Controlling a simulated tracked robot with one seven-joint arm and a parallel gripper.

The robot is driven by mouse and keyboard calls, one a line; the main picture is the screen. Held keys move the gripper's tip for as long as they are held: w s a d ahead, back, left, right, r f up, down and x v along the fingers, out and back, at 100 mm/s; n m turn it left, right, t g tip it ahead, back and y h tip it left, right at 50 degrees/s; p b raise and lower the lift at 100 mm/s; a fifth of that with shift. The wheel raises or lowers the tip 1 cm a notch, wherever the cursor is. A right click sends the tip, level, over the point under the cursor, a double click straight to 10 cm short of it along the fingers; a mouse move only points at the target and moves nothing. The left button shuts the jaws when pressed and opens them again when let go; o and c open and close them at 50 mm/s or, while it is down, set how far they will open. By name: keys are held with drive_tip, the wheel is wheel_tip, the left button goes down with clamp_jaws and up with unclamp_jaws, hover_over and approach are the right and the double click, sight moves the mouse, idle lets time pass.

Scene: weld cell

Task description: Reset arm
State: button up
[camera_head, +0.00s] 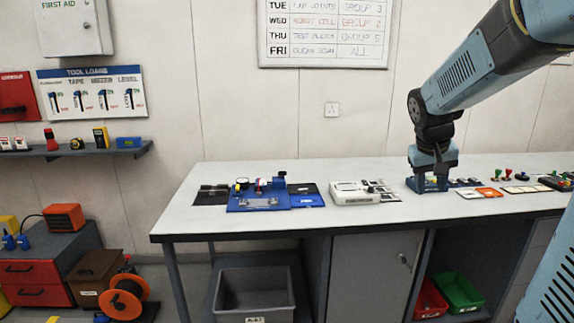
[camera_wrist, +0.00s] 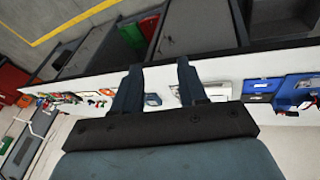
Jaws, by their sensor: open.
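My arm reaches in from the upper right in the head view, and my gripper (camera_head: 428,183) hangs down over the right half of the long workbench (camera_head: 240,182). In the wrist view my gripper (camera_wrist: 157,78) shows two dark fingers standing well apart, with no object held between them. Beyond the fingers lies the pale bench top, with a small grey and white item showing in the gap. In the head view the gripper hides part of the bench behind it, and I cannot tell whether its tips touch the bench.
A blue fixture (camera_head: 262,197) and a white device (camera_head: 354,192) stand left of the gripper. Small cards (camera_head: 488,192) and colored tools lie to the right. A grey bin (camera_head: 254,292), red crate (camera_head: 430,300) and green crate (camera_head: 458,292) sit below.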

drive_tip(key=s+a+y, duration=0.1)
drive_tip(key=s+a, duration=0.2)
drive_tip(key=s, duration=0.3)
drive_tip(key=s+a+r+t+y, duration=0.1)
drive_tip(key=s+a, duration=0.3)
drive_tip(key=s, duration=0.3)
drive_tip(key=s+a+n+t+y, duration=0.1)
drive_tip(key=s+a, duration=0.2)
drive_tip(key=s, duration=0.3)
drive_tip(key=shift+s+a+r, duration=0.3)
drive_tip(key=shift+a+r, duration=0.05)
drive_tip(key=shift+r, duration=0.05)
